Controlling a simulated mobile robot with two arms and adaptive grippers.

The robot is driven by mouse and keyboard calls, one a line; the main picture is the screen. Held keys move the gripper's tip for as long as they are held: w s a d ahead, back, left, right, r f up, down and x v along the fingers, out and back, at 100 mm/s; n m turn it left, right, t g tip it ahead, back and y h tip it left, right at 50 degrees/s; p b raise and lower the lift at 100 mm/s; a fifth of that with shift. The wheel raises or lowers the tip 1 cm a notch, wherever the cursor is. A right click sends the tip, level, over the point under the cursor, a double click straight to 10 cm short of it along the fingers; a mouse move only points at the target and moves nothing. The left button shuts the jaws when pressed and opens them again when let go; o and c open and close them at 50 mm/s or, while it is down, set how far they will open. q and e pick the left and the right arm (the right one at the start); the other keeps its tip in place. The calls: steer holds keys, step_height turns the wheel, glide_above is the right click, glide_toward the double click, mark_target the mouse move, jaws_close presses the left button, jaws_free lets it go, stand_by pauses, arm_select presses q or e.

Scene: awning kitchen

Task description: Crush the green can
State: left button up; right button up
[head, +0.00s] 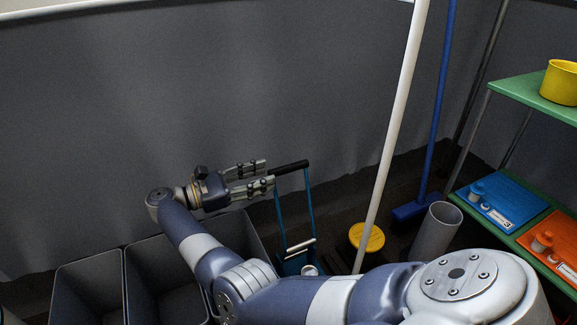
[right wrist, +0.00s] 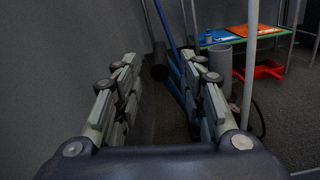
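A blue can crusher (head: 310,205) stands low against the grey wall in the head view. Its long black handle (head: 292,167) lies across the top and also shows end-on in the right wrist view (right wrist: 159,64). My right gripper (head: 269,172) is open and empty, at handle height, with its fingertips close to the handle's left end. In the right wrist view, the handle's end lies ahead, between the spread fingers (right wrist: 163,72). Whether they touch it I cannot tell. No green can is recognisable; the crusher's lower part is partly hidden by my arm. My left gripper is out of view.
Open grey bins (head: 90,285) stand at the lower left. A white pole (head: 392,125), a yellow round object (head: 367,237), a blue broom (head: 415,210) and a grey tube (head: 437,232) stand right of the crusher. A green shelf (head: 510,95) is at the far right.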

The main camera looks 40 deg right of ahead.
mark_target(303, 163)
steer(key=b+x, duration=0.1)
steer(key=x, duration=0.6)
steer(key=shift+d, duration=0.3)
jaws_close()
